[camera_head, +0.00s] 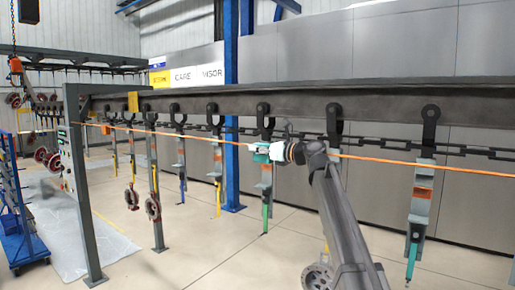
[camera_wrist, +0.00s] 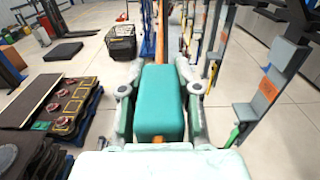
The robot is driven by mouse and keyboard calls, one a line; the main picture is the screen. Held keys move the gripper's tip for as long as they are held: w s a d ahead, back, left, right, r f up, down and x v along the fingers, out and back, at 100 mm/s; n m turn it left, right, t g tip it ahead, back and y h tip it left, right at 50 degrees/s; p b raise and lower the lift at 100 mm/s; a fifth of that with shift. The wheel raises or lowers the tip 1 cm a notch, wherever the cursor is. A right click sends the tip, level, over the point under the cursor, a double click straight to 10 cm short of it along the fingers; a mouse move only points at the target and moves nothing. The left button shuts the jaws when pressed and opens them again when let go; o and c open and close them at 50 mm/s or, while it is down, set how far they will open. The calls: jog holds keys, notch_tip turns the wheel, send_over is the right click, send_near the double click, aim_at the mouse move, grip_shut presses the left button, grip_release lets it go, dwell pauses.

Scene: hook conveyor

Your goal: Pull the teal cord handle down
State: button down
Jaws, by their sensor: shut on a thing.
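The teal cord handle (camera_wrist: 158,105) is a rounded block in the middle of the wrist view. My gripper (camera_wrist: 158,82) has a finger on each side of it and is shut on it. The orange cord (camera_wrist: 159,28) runs away from the handle's far end. In the head view, the orange cord (camera_head: 410,163) crosses the scene below the conveyor rail, nearly level. My gripper (camera_head: 262,152) is at the cord there, with a little teal showing; most of the handle is hidden by my gripper.
A dark overhead rail (camera_head: 290,100) carries a chain and several hanging hooks with grey hangers (camera_head: 421,195). A blue column (camera_head: 232,120) stands behind. In the wrist view, a black basket (camera_wrist: 121,41) and a pallet with red-ringed parts (camera_wrist: 62,105) are on the floor.

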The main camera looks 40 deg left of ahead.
aim_at(257, 161)
notch_tip(257, 161, down, 5)
jog(key=shift+r+b, duration=0.1)
jog(key=shift+b, duration=0.55)
jog(key=c, duration=0.8)
grip_release()
jog(key=w+d, duration=0.1)
jog(key=d, duration=1.1)
